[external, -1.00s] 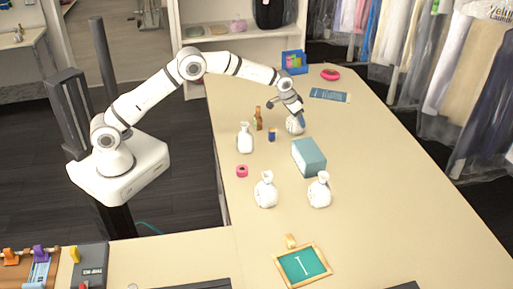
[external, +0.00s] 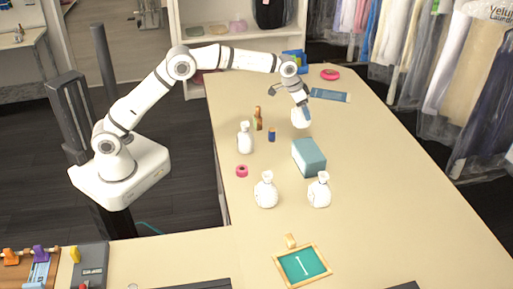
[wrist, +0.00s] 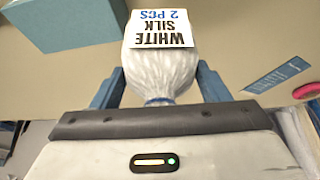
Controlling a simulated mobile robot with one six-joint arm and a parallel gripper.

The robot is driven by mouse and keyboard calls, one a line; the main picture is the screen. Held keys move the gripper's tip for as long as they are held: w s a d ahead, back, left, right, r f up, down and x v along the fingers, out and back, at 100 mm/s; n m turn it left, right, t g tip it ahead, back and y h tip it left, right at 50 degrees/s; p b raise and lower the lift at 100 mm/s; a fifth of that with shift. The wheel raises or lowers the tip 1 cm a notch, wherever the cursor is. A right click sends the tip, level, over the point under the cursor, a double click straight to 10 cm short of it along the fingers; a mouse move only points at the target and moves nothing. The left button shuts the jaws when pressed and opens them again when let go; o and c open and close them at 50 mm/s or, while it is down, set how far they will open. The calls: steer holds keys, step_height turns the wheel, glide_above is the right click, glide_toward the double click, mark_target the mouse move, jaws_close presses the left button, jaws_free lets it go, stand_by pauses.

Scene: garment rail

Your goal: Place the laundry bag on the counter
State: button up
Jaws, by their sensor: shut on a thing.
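My gripper (external: 304,107) is shut on the neck of a white laundry bag (external: 299,118) at the far part of the counter (external: 375,190). In the wrist view the bag (wrist: 160,68) hangs between my blue fingers, with a label reading "WHITE SILK 2 PCS". The bag appears slightly above the counter; the exact gap under it is hard to tell. Two similar white bags stand nearer on the counter, one at left (external: 266,190) and one at right (external: 319,190).
A teal box (external: 308,157) stands just nearer than the held bag. A green framed board (external: 302,264) is nearest. The counter's right side is clear.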

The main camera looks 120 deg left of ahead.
steer(key=w+d+m+h+b, duration=0.1)
steer(key=w+d+m, duration=0.25)
steer(key=d, duration=0.75)
steer(key=w+d+m+t+h, duration=0.15)
steer(key=w+d, duration=0.25)
steer(key=d, duration=0.8)
steer(key=w+d+m+g+h+b, duration=0.1)
steer(key=w+d+m, duration=0.25)
steer(key=d, duration=0.75)
steer(key=s+d+m+h+b, duration=0.1)
steer(key=s+d+m, duration=0.2)
steer(key=d, duration=0.8)
steer(key=s+d+m+h+b, duration=0.1)
steer(key=s+d+m, duration=0.2)
steer(key=d, duration=0.9)
steer(key=s+d+m+h+b, duration=0.1)
steer(key=s+d+m, duration=0.2)
steer(key=d, duration=0.8)
step_height(320, 180, down, 10)
steer(key=shift+a+f+p, duration=0.1)
steer(key=shift+a+p, duration=0.05)
steer(key=shift+p, duration=0.6)
